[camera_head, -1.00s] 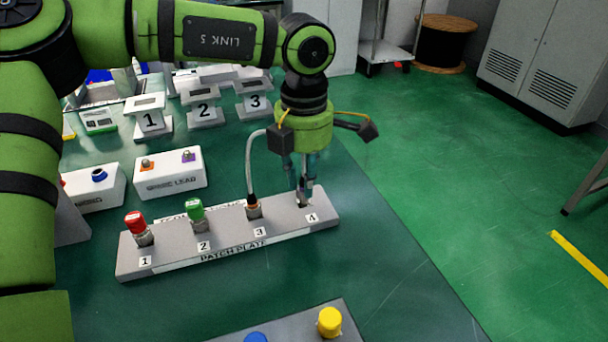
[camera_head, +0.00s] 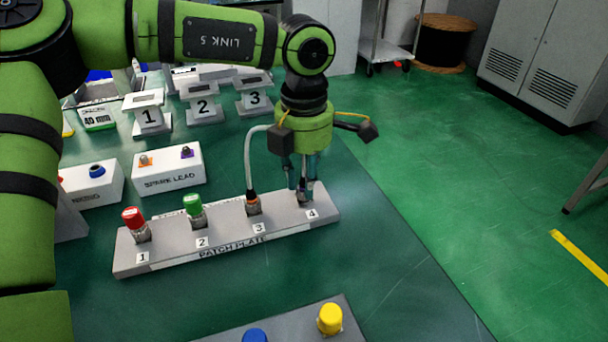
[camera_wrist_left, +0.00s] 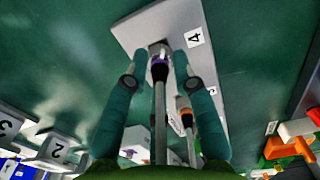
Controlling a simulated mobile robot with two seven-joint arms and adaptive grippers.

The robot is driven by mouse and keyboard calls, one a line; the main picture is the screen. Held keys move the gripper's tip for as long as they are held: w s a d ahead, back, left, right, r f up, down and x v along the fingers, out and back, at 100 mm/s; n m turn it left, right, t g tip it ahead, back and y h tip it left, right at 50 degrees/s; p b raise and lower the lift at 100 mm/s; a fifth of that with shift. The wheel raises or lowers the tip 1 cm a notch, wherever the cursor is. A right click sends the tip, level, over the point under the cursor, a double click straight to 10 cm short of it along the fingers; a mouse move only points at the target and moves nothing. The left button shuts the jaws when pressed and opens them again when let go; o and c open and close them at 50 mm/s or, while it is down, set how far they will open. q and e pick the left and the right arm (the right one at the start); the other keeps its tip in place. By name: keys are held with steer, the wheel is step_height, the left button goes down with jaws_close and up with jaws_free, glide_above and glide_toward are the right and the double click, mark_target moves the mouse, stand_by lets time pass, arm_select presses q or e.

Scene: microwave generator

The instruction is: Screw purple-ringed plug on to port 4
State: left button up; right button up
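The purple-ringed plug (camera_wrist_left: 159,69) stands at port 4 of the grey patch plate (camera_head: 180,256), its cable running back toward the wrist camera. In the head view the plug (camera_head: 304,197) is partly hidden by my fingers. I cannot tell how far it is screwed on. My left gripper (camera_wrist_left: 161,58) is open around the plug, with a finger on each side and a narrow gap beside it. In the head view the left gripper (camera_head: 303,191) points down over port 4. My right gripper is not in view.
An orange-ringed plug (camera_head: 253,205) with a cable stands on port 3, close by. A green cap (camera_head: 194,205) is on port 2 and a red cap (camera_head: 133,218) on port 1. The spare lead box (camera_head: 168,169) stands behind. A yellow cap (camera_head: 330,319) is in front.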

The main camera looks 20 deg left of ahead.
arm_select(q)
steer(key=shift+o, duration=1.2)
steer(key=shift+r, duration=0.1)
step_height(320, 180, up, 12)
